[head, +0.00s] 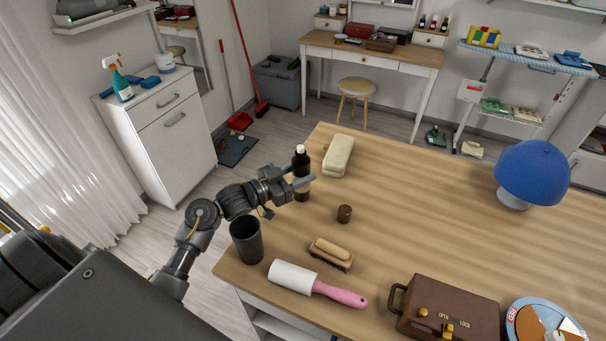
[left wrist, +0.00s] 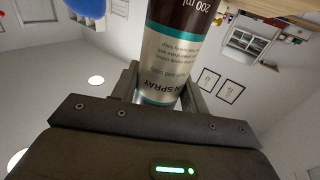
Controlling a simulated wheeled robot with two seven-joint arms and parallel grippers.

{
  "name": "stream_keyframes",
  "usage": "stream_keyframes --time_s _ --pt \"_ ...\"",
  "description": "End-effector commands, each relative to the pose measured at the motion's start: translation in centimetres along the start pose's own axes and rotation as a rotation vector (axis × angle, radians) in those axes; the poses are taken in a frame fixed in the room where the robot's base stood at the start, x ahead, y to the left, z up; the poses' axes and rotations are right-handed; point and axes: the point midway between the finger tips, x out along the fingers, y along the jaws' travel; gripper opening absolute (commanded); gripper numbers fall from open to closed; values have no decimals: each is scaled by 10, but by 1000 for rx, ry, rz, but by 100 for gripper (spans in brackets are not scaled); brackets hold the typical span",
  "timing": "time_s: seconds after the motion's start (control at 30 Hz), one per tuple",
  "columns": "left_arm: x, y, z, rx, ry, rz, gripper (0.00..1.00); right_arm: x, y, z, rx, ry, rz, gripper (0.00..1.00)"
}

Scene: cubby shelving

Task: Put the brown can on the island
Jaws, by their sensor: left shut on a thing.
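The brown can (head: 301,162) is a dark spray can with a white top, upright over the near-left part of the wooden island (head: 420,190). My left gripper (head: 300,184) is shut around its lower middle, coming in from the left. I cannot tell whether the can's base touches the tabletop. In the left wrist view the can (left wrist: 168,50) shows brown with a silver label and teal bands, between the fingers of my left gripper (left wrist: 158,88). My right gripper is not in view.
The middle of the top is clear.

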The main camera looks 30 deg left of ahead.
Motion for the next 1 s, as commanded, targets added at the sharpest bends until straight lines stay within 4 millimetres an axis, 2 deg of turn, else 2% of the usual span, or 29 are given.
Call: stream_keyframes --time_s 0.03,0.07,0.1,0.27,0.57,0.7,0.77,1.0 --pt "-1 4 14 -13 -23 6 15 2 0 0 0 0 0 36" --pt "-1 4 14 -14 -24 7 15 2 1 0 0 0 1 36" --pt "-1 5 16 -16 -27 8 46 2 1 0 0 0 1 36" --pt "-1 6 18 -18 -30 11 66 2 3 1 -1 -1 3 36" --pt "-1 7 17 -20 -31 12 66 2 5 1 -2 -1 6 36" --pt "0 8 1 -19 -29 12 66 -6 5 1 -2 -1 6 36" --pt "-14 6 9 -19 -33 10 66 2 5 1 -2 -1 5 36" --pt "-69 3 5 -13 -30 4 66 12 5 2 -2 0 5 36"
